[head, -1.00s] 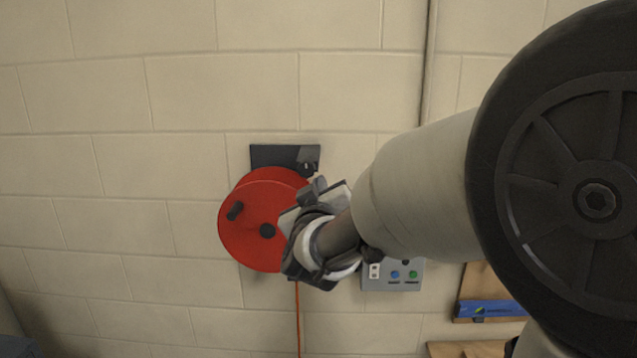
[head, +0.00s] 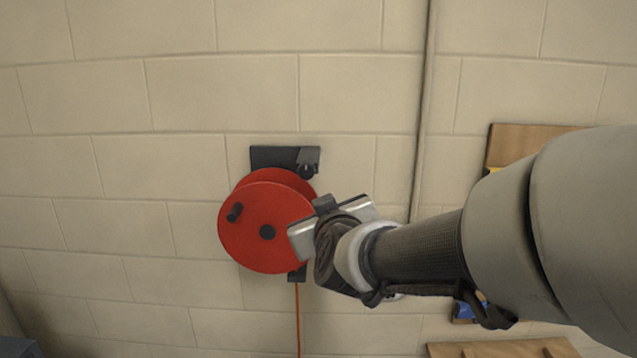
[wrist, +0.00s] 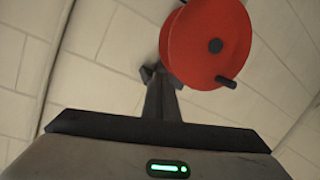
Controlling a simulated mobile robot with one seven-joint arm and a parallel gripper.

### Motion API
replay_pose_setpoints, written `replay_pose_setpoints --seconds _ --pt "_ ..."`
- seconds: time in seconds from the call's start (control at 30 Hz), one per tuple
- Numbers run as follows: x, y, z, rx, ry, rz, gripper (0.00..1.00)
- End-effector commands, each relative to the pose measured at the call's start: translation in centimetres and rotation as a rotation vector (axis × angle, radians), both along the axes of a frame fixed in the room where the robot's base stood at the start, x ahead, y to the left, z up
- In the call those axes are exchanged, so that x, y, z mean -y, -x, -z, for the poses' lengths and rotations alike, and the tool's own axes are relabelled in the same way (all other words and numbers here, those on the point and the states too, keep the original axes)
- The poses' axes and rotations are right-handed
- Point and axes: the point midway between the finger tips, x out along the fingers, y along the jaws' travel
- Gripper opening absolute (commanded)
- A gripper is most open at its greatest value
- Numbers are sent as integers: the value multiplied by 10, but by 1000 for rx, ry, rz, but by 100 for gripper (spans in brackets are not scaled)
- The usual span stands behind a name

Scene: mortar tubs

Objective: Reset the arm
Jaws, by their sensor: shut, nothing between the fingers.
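My gripper (head: 325,220) is in the middle of the head view, in front of the wall and just beside the right edge of the red reel (head: 262,228). In that view its fingers are mostly hidden behind the hand and wrist. In the wrist view my gripper (wrist: 161,98) shows its dark fingers together, with nothing between them. The red reel also shows there (wrist: 207,42), beyond the fingers and up to the right. I cannot tell the gap between gripper and reel.
The reel hangs from a dark wall bracket (head: 283,158), with an orange cord (head: 298,320) running down. A grey vertical pipe (head: 424,120) climbs the block wall. Wooden boards (head: 520,142) show at the right, partly behind my arm. The wall left of the reel is clear.

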Motion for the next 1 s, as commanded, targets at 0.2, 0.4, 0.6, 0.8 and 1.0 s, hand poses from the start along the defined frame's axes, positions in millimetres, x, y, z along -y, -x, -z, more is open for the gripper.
replay_pose_setpoints --seconds 0.2,0.4,0.6,0.8,1.0 --pt "43 91 31 -385 -145 -23 0" --pt "100 193 73 -722 -203 163 0" --pt "130 249 91 -871 -227 313 0" --pt "134 257 93 -894 -230 337 0" --pt "134 257 93 -893 -230 335 0"
